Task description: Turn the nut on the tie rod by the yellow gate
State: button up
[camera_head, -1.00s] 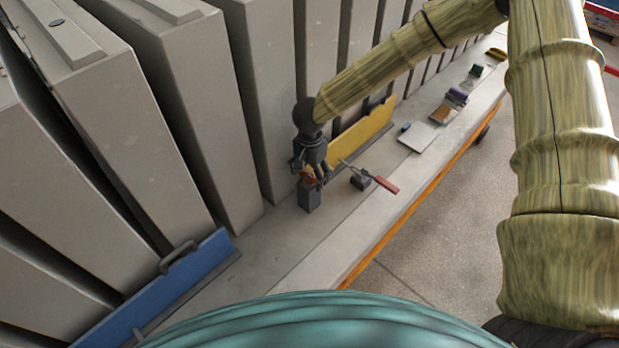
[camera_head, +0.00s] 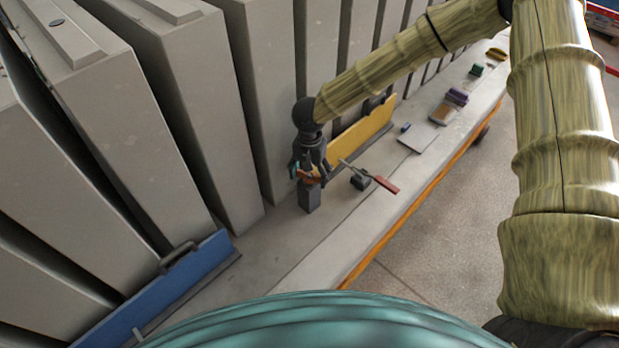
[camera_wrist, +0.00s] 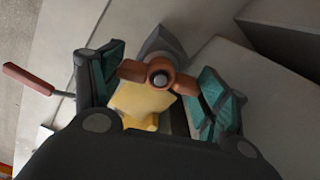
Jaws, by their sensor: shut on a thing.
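The yellow gate (camera_head: 362,132) stands on the ledge along the foot of the grey panels. A grey post (camera_head: 309,197) rises from the ledge at the gate's near end. The orange-brown winged nut (camera_wrist: 158,76) sits on the dark end of the tie rod (camera_wrist: 160,80). My gripper (camera_head: 310,170) points down over the post. In the wrist view my gripper (camera_wrist: 160,88) has its teal-padded fingers on either side of the nut, shut on its wings. The exact contact is partly hidden by the fingers. Part of the yellow gate shows below the nut.
A red-handled tool (camera_head: 383,184) lies by a small dark block (camera_head: 360,180) just right of my gripper. A blue gate (camera_head: 190,275) stands at the near left. A white sheet (camera_head: 418,137) and small boxes (camera_head: 455,97) lie farther along the ledge.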

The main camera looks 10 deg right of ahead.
aim_at(310, 175)
jog(key=shift+s+f+n, duration=0.1)
jog(key=shift+n, duration=0.7)
jog(key=shift+s+f+n, duration=0.1)
jog(key=shift+n, duration=0.7)
jog(key=o, duration=1.2)
jog(key=shift+w, duration=0.1)
jog(key=shift+r, duration=0.15)
jog(key=shift+w, duration=0.1)
jog(key=shift+r, duration=0.6)
notch_tip(310, 175, up, 11)
jog(key=shift+f, duration=0.1)
